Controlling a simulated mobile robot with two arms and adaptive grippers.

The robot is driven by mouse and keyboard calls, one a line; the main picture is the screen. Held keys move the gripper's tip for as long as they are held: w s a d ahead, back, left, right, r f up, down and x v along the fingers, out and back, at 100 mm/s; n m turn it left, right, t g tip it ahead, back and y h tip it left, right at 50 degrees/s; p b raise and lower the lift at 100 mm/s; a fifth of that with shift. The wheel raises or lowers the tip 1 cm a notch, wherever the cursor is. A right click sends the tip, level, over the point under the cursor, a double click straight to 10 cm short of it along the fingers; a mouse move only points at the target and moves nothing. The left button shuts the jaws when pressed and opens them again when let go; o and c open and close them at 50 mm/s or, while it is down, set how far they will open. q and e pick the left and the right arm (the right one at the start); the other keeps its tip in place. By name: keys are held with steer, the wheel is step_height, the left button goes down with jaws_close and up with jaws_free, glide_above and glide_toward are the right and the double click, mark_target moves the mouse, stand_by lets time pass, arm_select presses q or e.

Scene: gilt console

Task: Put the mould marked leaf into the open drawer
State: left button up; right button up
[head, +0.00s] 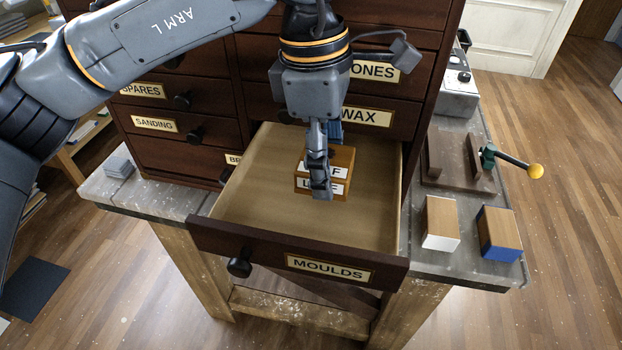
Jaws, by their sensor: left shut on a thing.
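The mould (345,161), a brown wooden block with white labels partly covered by my finger, is within the open drawer's outline; the letters that show fit "LEAF". My left gripper (319,180) comes down from above and is shut on it. I cannot tell whether the block touches the drawer floor or hangs just above it. The open drawer (260,195), labelled MOULDS, is pulled out toward me and otherwise looks empty. My right gripper is not in view.
Two wooden blocks, one with a white face (441,220) and one with blue faces (497,230), stand on the bench at right. Closed drawers (160,155) rise behind. A grey stack (118,167) lies at left.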

mark_target(315, 205)
arm_select(q)
steer(key=shift+w+a+f, duration=0.2)
steer(key=shift+a+f, duration=0.2)
steer(key=shift+f, duration=0.1)
steer(key=shift+w+a+f, duration=0.1)
steer(key=shift+a+f, duration=0.2)
steer(key=shift+f, duration=0.1)
steer(key=shift+a+f, duration=0.2)
steer(key=shift+f, duration=0.1)
step_height(315, 205, down, 3)
steer(key=shift+w+a+f+p, duration=0.1)
steer(key=shift+w+p, duration=0.05)
steer(key=shift+p, duration=0.3)
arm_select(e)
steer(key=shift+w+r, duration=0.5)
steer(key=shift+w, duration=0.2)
arm_select(q)
steer(key=shift+f+b, duration=0.2)
steer(key=shift+b, duration=0.1)
steer(key=o, duration=1.2)
steer(key=shift+c, duration=0.2)
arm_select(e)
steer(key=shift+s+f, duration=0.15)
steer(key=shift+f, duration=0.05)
